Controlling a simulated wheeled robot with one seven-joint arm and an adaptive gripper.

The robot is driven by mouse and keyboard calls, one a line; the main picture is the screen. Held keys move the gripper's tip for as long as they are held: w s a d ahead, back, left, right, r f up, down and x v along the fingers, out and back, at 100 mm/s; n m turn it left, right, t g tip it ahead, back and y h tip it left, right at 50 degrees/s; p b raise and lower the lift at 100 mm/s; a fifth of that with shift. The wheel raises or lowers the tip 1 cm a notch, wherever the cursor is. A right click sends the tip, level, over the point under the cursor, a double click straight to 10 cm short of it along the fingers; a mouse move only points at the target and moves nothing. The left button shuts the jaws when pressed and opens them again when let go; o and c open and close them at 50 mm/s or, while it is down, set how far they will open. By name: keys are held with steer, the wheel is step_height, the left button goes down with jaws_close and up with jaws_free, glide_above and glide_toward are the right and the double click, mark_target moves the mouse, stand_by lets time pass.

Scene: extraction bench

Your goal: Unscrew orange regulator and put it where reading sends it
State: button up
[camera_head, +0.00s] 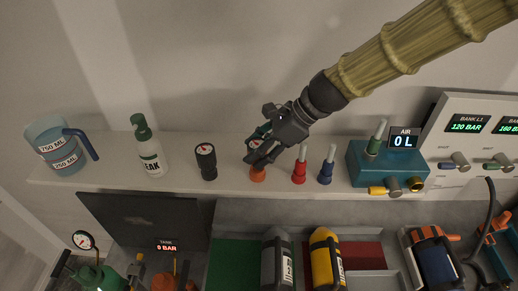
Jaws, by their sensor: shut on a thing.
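My gripper (262,157) is over the shelf, pointing down and left, and is shut on an orange piece, which I take to be the orange regulator (257,175). Only its lower part shows below the fingers, at the shelf top. I cannot tell whether it touches the shelf. A round gauge face (265,130) shows partly behind the gripper; I cannot tell if it belongs to the same piece. A dark panel (140,222) below reads TANK 0 BAR. A gauge (83,240) stands at the lower left. The bank panel (470,125) reads 120 BAR and about 160 BAR.
A jug (55,147), a green-topped leak bottle (148,150) and a black gauge (206,161) stand left of my gripper. Red (299,170) and blue (326,171) pieces stand close on its right. A teal box (360,168) reads AIR 0 L. Grey (277,258) and yellow (325,258) cylinders lie below.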

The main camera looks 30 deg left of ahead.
steer(key=shift+f, duration=0.5)
stand_by(0.6)
steer(key=shift+r, duration=0.5)
steer(key=shift+f, duration=0.6)
stand_by(1.8)
steer(key=shift+r, duration=0.6)
steer(key=shift+s+f, duration=0.15)
steer(key=shift+f, duration=1)
stand_by(1.6)
steer(key=shift+d, duration=0.1)
stand_by(0.6)
